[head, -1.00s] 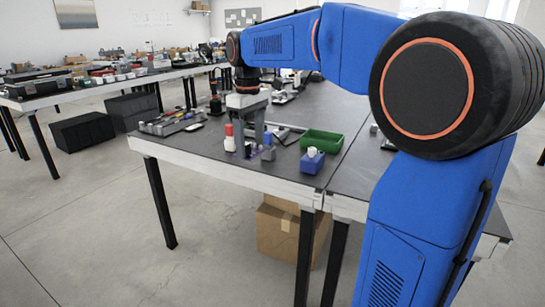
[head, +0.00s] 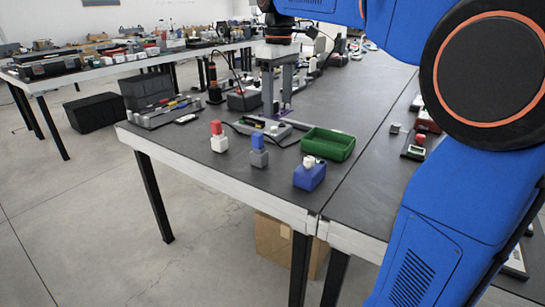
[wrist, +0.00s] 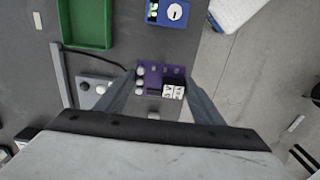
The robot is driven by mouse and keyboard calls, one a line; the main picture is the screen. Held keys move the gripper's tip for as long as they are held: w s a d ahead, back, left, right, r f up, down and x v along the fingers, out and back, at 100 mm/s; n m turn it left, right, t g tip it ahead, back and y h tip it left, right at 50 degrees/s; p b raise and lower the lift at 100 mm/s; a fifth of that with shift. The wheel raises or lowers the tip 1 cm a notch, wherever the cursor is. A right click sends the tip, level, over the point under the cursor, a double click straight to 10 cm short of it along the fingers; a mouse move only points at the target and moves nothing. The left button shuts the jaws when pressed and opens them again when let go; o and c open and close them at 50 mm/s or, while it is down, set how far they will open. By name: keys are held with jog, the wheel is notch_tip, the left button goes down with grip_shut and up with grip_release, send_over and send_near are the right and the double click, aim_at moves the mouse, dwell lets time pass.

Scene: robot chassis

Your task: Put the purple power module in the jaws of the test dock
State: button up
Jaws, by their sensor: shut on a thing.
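My gripper (head: 277,108) is over the dark table with its fingers pointing down. In the wrist view its two fingers (wrist: 158,88) are shut on the purple power module (wrist: 150,70), one on each side. The module has pale round knobs on its left and a white labelled block at its lower right. In the head view only a small purple part (head: 286,113) shows at the fingertips. A low grey device (head: 277,134) with a dark cable lies just in front of the gripper. I cannot tell for certain whether it is the test dock.
A green tray (head: 328,144) and a blue box with a white top (head: 309,176) stand to the right. A red-and-white piece (head: 218,143) and a blue-and-grey piece (head: 259,150) stand nearer the front edge. A black box (head: 243,101) is left of the gripper.

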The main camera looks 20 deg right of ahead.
aim_at(277, 168)
notch_tip(277, 168, down, 18)
jog(key=shift+r, duration=0.2)
dwell(0.4)
jog(key=shift+f, duration=0.15)
jog(key=o, duration=1.1)
